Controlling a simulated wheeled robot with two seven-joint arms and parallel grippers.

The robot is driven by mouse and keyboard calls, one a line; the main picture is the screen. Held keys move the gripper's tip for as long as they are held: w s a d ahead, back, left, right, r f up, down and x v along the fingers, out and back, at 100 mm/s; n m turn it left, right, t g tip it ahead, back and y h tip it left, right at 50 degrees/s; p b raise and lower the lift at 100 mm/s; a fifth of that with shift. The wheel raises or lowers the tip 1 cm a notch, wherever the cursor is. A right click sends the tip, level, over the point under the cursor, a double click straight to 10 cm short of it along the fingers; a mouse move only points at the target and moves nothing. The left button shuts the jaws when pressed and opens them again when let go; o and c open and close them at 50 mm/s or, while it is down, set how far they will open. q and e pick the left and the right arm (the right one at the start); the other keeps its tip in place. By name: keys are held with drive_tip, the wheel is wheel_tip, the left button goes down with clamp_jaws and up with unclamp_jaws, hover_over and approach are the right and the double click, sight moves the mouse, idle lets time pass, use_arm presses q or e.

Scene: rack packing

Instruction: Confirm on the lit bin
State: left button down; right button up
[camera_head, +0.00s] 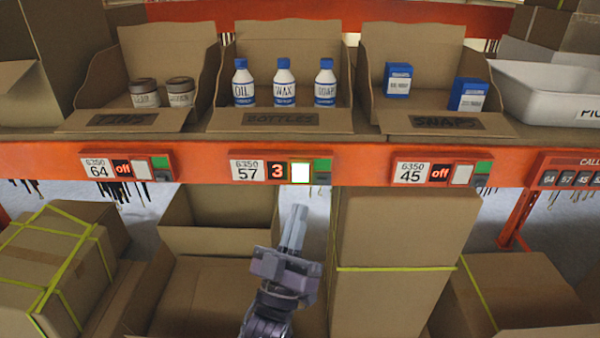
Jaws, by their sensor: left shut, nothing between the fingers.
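The display for bin 57 (277,172) shows a red 3, and the square button (300,172) beside it is lit white with a green edge. Above it, the bottles bin (275,121) holds three white bottles with blue caps, labelled OIL, WAX and SOAP. The displays for bin 64 (122,168) and bin 45 (440,173) read off. My left gripper (297,208) is shut and empty, pointing up, its tips just below the lit button in the picture. I cannot tell how far the tips are from the rail. My right gripper is not in view.
An orange rail (215,160) runs along the shelf front. Below stand an open carton (205,240), a tall strapped carton (400,225) and a strapped box (50,260). The tins bin (120,121) and snaps bin (430,122) flank the bottles. A white tray (540,110) is at right.

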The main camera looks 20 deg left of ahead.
use_arm(q)
drive_tip(key=b, duration=0.1)
approach(305, 164)
wheel_tip(305, 164, up, 3)
drive_tip(key=w, duration=0.1)
drive_tip(key=shift+w+d+r, duration=0.1)
drive_tip(key=shift+w+r, duration=0.05)
drive_tip(key=shift+w, duration=0.3)
drive_tip(key=shift+w+d+r, duration=0.1)
drive_tip(key=shift+w, duration=0.4)
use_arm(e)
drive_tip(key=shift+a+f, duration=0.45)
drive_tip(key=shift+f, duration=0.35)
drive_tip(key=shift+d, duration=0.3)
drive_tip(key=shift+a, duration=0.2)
use_arm(q)
drive_tip(key=shift+b, duration=0.35)
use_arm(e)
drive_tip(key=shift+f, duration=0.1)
use_arm(q)
drive_tip(key=shift+w+a, duration=0.15)
drive_tip(key=shift+w, duration=0.25)
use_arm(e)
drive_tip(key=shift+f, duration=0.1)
